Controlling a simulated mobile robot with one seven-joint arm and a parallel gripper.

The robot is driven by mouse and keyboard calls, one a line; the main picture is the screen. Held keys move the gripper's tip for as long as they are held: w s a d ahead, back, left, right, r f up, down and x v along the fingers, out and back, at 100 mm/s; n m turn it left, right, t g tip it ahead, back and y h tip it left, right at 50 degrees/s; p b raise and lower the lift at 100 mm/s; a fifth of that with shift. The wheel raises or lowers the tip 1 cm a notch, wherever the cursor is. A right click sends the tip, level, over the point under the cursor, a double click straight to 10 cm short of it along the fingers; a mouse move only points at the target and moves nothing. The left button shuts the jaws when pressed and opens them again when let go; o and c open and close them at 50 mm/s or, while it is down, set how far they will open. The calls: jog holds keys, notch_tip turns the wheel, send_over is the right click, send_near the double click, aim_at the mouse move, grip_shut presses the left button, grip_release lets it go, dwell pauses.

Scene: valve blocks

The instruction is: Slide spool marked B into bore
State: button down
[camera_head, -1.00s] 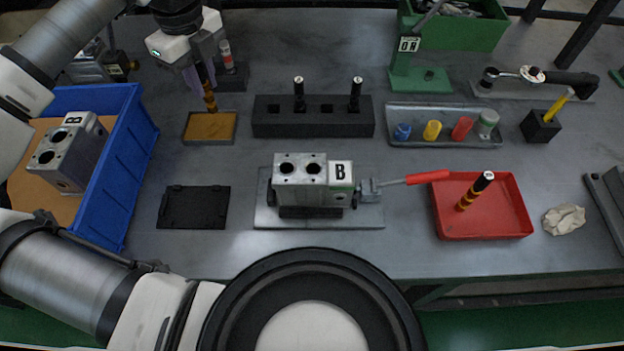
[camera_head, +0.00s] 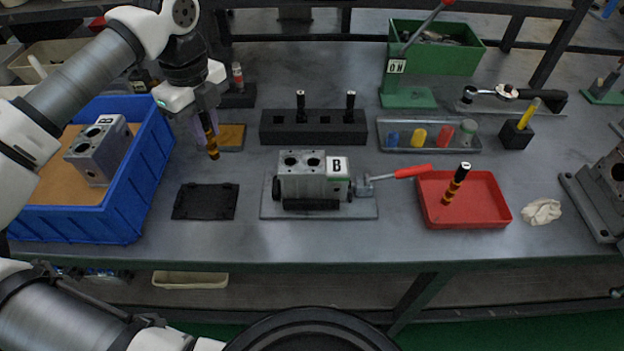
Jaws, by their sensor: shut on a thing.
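My gripper (camera_head: 203,117) is at the upper left, shut on a dark spool with orange-yellow bands (camera_head: 210,140). The spool hangs nearly upright, slightly tilted, above the bench and in front of the brown pad; its mark cannot be read here. The valve block marked B (camera_head: 303,183) stands at the middle of the bench on a grey plate, with two dark open bores in its top. It is to the right of my gripper and the spool. A clamp with a red handle (camera_head: 410,171) is at its right side.
A black rack (camera_head: 273,130) with two upright spools stands behind the block. A red tray (camera_head: 432,213) holding a banded spool is on the right. A blue bin (camera_head: 95,228) with another block is on the left. A flat black plate (camera_head: 205,202) lies between the bin and block B.

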jog(key=shift+w, duration=0.1)
dwell(0.6)
jog(key=d+r+m+p, duration=0.3)
jog(key=d+r+m, duration=0.25)
jog(key=d, duration=0.35)
notch_tip(320, 180, up, 4)
jog(key=f+m+p, duration=0.1)
jog(key=m+p, duration=0.1)
jog(key=m, duration=0.6)
send_over(314, 177)
jog(key=w, duration=0.3)
jog(key=shift+r, duration=0.25)
jog(key=shift+a+f+b, duration=0.1)
jog(key=shift+b, duration=0.35)
notch_tip(314, 177, down, 6)
jog(key=b, duration=0.5)
jog(key=shift+r+b, duration=0.2)
jog(key=shift+b, duration=0.3)
jog(key=shift+f+b, duration=2.65)
jog(key=shift+f, duration=0.4)
jog(key=c, duration=1.3)
grip_release()
